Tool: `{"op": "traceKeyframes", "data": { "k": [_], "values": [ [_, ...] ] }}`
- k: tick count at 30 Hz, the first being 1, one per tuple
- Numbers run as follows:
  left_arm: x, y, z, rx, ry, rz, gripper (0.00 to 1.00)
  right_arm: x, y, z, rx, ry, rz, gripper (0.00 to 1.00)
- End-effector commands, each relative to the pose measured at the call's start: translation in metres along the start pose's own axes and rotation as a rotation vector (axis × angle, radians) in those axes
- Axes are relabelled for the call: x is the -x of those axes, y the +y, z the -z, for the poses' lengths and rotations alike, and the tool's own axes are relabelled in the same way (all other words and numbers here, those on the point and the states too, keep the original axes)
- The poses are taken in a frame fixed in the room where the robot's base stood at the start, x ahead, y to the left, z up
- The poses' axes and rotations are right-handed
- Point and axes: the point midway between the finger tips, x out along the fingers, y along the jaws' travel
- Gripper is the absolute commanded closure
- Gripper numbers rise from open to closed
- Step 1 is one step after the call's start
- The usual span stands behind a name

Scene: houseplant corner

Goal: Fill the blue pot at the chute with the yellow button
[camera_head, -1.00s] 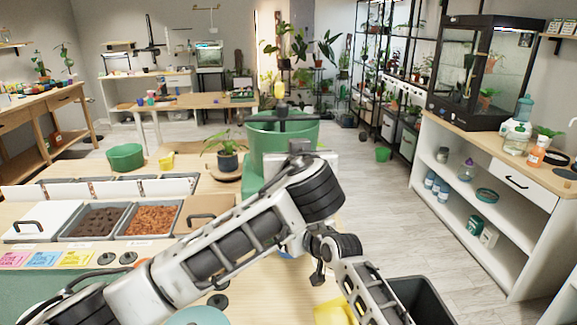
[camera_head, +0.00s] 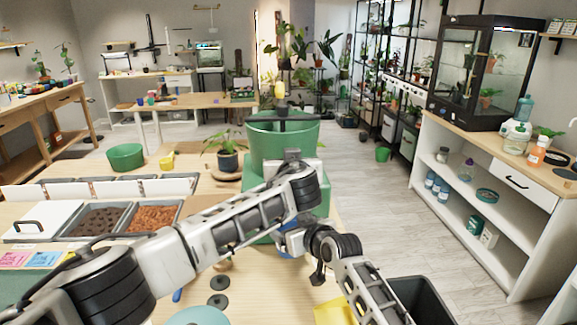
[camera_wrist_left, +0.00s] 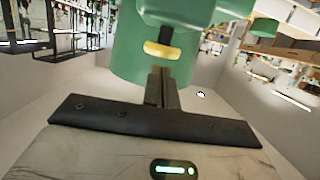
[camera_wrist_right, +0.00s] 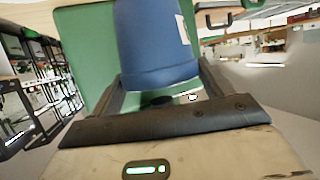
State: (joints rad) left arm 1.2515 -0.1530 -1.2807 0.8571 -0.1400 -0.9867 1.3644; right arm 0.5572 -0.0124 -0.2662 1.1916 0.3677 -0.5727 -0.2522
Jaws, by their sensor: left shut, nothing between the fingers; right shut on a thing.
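The green chute (camera_head: 270,145) stands at the middle of the bench. A yellow button (camera_wrist_left: 158,50) on a dark stem shows on it in the left wrist view. My left gripper (camera_wrist_left: 162,78) is shut and empty, its fingertips close in front of the button; I cannot tell whether they touch. The blue pot (camera_head: 289,241) is low at the chute's front, partly hidden by my arms in the head view. My right gripper (camera_wrist_right: 160,75) is shut on the blue pot (camera_wrist_right: 155,40), with a finger on each side. The pot's inside is hidden.
Trays of dark soil (camera_head: 97,221) and reddish-brown bark (camera_head: 150,220) are at left. A potted plant (camera_head: 227,160) stands left of the chute. A dark bin (camera_head: 425,300) is at lower right. A white shelf cabinet (camera_head: 480,190) stands at right, with open floor between.

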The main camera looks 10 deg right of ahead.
Motion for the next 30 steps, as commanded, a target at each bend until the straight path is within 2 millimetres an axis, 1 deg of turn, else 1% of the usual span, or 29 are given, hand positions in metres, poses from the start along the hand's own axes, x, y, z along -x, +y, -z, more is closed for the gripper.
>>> {"op": "traceKeyframes", "data": {
  "k": [4,14,22,30],
  "values": [
    [-0.001,0.000,-0.006,-0.001,0.000,0.000,1.00,0.000,0.000,0.001,0.000,0.001,0.000,0.55],
    [-0.001,0.001,-0.007,0.001,-0.001,-0.001,1.00,0.000,0.000,0.000,0.000,0.001,0.000,0.55],
    [-0.005,0.001,-0.026,0.003,-0.004,-0.002,1.00,0.000,0.000,0.001,0.000,0.001,0.000,0.55],
    [-0.007,-0.001,-0.030,-0.003,-0.005,0.002,1.00,0.000,0.000,0.003,0.000,0.006,0.000,0.55]
  ]
}}
